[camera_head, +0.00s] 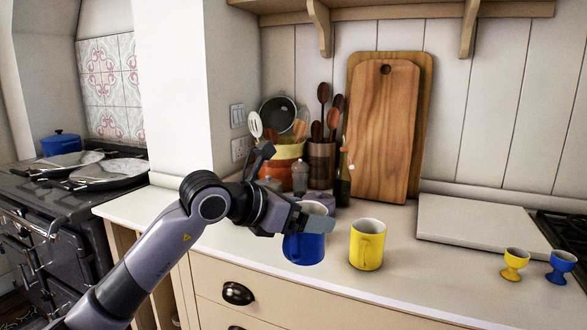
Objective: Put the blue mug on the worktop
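The blue mug (305,249) is upright near the front edge of the worktop (390,288), left of a yellow mug. My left gripper (318,224) reaches in from the left and is at the mug's upper part. One grey finger crosses in front of the mug near its rim; the other finger is hidden. I cannot tell whether the fingers press on the mug, or whether its base rests on the worktop or is just above it. My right gripper is not in view.
The yellow mug (367,246) stands close to the right. Yellow (515,262) and blue (561,266) egg cups and a pale board (480,225) are farther right. Utensil pots, a dark bottle (343,180) and wooden boards (384,130) stand behind. The worktop between yellow mug and egg cups is clear.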

